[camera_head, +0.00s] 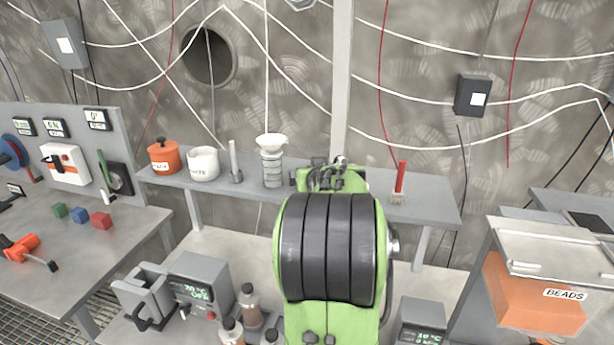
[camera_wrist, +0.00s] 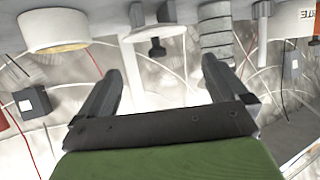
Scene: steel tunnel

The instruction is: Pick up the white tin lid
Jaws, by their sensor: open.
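The white tin lid (camera_wrist: 152,33) shows in the wrist view as a flat pale disc with a black knob, near the top centre. The view is upside down, so the knob points downward in the picture. My gripper (camera_wrist: 163,78) is open and empty, with its two dark fingers spread. The lid lies beyond the fingertips, between them from side to side. In the head view my green and black arm hides the lid and my gripper. A white tin (camera_head: 203,164) stands on the shelf in the head view; its label is hard to read.
On the grey shelf (camera_head: 430,212) stand an orange tin (camera_head: 163,157), a grey rod stand (camera_head: 236,163), a ringed stack with a funnel (camera_head: 271,160) and a red-topped item (camera_head: 400,181). A cream round vessel (camera_wrist: 54,31) is beside the lid. Cables hang on the wall behind.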

